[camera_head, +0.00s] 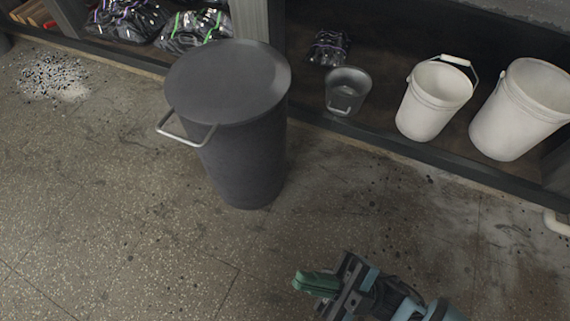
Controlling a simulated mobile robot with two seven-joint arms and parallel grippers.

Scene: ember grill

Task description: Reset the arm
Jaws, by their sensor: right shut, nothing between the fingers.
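My right gripper (318,284) shows at the bottom of the head view, right of the middle. It has green fingers pointing left, shut with nothing between them. It is above the floor, in front of the grey bin, and touches nothing that I can see. The rest of my right arm runs out of the bottom edge. My left gripper is not in view.
A dark grey lidded bin (240,150) with a side handle stands on the floor (110,210). The shelf behind holds a small metal bucket (347,90), two white buckets (432,100) (523,110) and dark bags (195,30). Speckled bits (53,77) lie at far left.

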